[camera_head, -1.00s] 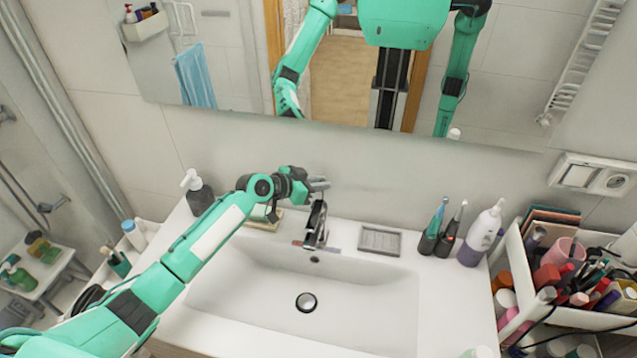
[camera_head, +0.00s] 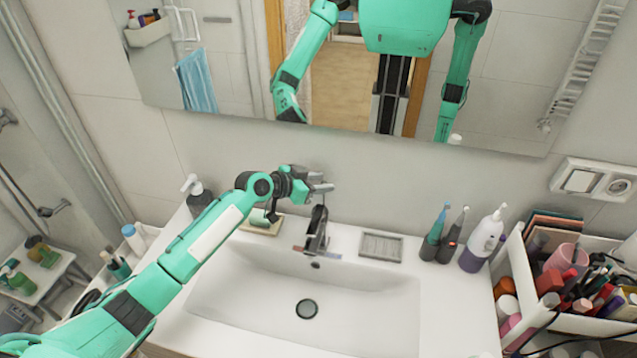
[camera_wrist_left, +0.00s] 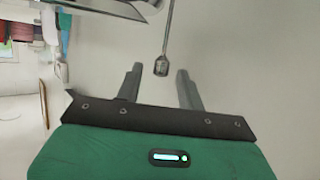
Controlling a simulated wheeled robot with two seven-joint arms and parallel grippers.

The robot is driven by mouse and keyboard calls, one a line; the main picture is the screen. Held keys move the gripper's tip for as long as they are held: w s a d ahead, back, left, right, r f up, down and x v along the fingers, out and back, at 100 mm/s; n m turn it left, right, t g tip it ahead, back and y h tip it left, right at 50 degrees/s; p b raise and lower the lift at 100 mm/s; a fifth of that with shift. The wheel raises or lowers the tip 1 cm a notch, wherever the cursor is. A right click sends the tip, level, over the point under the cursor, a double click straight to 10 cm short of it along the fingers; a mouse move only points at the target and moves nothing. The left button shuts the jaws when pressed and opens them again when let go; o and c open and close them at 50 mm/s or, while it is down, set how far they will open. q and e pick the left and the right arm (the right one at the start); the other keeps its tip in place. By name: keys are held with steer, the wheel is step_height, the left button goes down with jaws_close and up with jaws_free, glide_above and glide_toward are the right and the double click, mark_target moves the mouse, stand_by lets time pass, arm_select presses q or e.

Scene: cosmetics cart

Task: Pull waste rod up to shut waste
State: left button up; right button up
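My left gripper (camera_head: 321,184) is just behind and above the tap (camera_head: 316,230) on the back rim of the white washbasin (camera_head: 240,285). In the left wrist view its two fingers (camera_wrist_left: 157,70) stand apart. The thin waste rod (camera_wrist_left: 168,28) shows there with its small knob (camera_wrist_left: 162,67) at the fingertips, in the gap between them. I cannot tell whether either finger touches it. The round waste (camera_head: 307,309) is in the basin floor. My right gripper is not directly in view.
A soap dispenser (camera_head: 196,195) and soap on a dish (camera_head: 262,226) stand left of the tap. A grey soap tray (camera_head: 381,246), toothbrushes (camera_head: 439,232) and a white-purple bottle (camera_head: 484,239) are to the right.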

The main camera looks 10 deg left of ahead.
arm_select(q)
steer(key=shift+a, duration=0.1)
steer(key=b+v, duration=0.5)
steer(key=v, duration=0.8)
steer(key=shift+s+r, duration=0.2)
steer(key=shift+s, duration=0.1)
steer(key=shift+a, duration=0.15)
